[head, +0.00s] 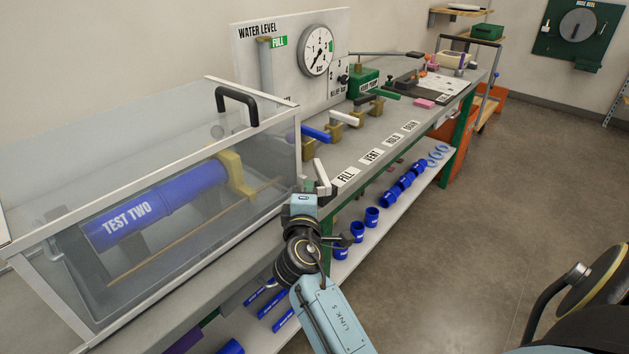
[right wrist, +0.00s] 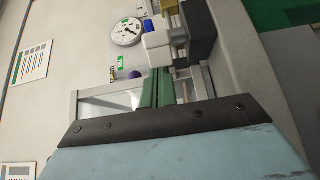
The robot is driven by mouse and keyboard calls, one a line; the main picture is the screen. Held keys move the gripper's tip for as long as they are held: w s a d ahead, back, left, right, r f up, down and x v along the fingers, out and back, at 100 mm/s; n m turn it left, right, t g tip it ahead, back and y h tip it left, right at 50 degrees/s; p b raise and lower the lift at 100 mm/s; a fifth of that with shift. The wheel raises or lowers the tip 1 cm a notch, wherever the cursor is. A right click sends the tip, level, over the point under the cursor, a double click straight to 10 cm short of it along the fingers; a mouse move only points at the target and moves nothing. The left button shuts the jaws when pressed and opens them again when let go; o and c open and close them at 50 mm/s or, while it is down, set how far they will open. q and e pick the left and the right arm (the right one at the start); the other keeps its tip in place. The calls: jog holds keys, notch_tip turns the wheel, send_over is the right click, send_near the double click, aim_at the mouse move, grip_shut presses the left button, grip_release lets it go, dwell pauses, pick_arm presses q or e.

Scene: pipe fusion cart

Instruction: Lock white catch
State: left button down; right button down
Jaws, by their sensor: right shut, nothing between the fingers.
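The white catch (head: 321,172) is a short pale lever at the front right corner of the clear test box (head: 297,145). It stands tilted upward in the head view, with a dark end at its foot. My right gripper (head: 308,192) is shut and empty, close beside the catch on its lower left. I cannot tell whether they touch. In the right wrist view a white block shows by a dark block ahead of my palm; I cannot tell which part is the catch. The lid is down over a blue pipe (head: 158,203) marked TEST TWO. My left gripper is out of view.
Valves with blue (head: 315,132) and white handles stand on the bench right of the box. A gauge (head: 315,52) is on the white board behind. Blue pipe pieces (head: 371,217) lie on the lower shelf. The floor to the right is open.

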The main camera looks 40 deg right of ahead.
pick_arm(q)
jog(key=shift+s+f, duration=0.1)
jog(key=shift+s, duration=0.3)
pick_arm(e)
jog(key=v, duration=0.2)
jog(key=shift+s+a, duration=0.2)
jog(key=shift+s, duration=0.15)
